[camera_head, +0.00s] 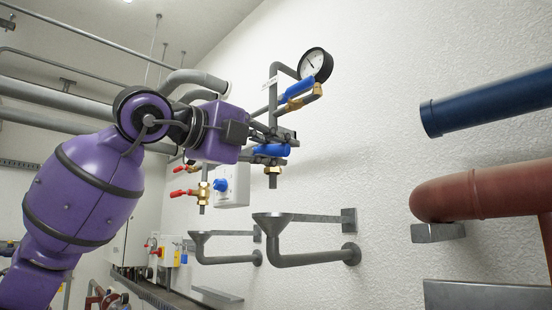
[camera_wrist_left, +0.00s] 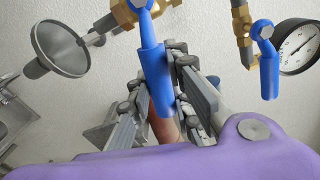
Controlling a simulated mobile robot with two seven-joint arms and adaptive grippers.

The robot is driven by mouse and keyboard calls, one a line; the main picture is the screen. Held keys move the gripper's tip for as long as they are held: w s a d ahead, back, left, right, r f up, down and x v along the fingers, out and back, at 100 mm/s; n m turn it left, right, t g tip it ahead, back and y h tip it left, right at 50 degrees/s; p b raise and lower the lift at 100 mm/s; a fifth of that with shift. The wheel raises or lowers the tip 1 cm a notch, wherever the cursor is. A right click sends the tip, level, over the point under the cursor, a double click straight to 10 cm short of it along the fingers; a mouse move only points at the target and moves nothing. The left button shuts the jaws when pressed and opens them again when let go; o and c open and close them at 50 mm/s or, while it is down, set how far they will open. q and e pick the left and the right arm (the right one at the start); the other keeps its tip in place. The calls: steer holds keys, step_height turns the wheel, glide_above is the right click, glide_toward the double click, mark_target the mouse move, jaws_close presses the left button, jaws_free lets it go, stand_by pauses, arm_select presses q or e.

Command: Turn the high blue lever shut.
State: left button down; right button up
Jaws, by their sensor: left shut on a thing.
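My left gripper (camera_head: 284,140) reaches in from the left and is shut on a blue lever (camera_head: 270,150). In the left wrist view this blue lever (camera_wrist_left: 155,75) lies between the gripper's grey fingers (camera_wrist_left: 163,92), below its brass valve (camera_wrist_left: 135,12). Another blue lever (camera_head: 297,89) sits higher, on the pipe beside the round gauge (camera_head: 315,65). In the left wrist view that other lever (camera_wrist_left: 268,70) is apart from the gripper, on the right. The fingers partly hide the held lever. My right gripper is not in view.
Grey funnels (camera_head: 273,222) stick out from the white wall below. A valve with red handles (camera_head: 188,193) and a small blue handle (camera_head: 221,184) are left of and below the gripper. A blue pipe (camera_head: 490,103) and a red-brown pipe (camera_head: 480,192) are at the right.

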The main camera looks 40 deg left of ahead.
arm_select(q)
steer(key=shift+d+r+n, duration=0.1)
steer(key=shift+r+n, duration=0.4)
steer(key=shift+n, duration=0.1)
steer(key=shift+r+n, duration=0.25)
steer(key=shift+n, duration=0.25)
steer(key=shift+r, duration=0.15)
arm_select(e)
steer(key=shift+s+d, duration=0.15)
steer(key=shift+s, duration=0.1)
arm_select(q)
steer(key=shift+n, duration=0.3)
steer(key=c, duration=1.6)
jaws_free()
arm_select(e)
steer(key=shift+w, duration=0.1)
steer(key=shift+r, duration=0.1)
arm_select(q)
steer(key=shift+s, duration=0.1)
steer(key=s, duration=0.8)
steer(key=s+a, duration=0.1)
steer(key=s, duration=0.2)
steer(key=shift+s, duration=0.4)
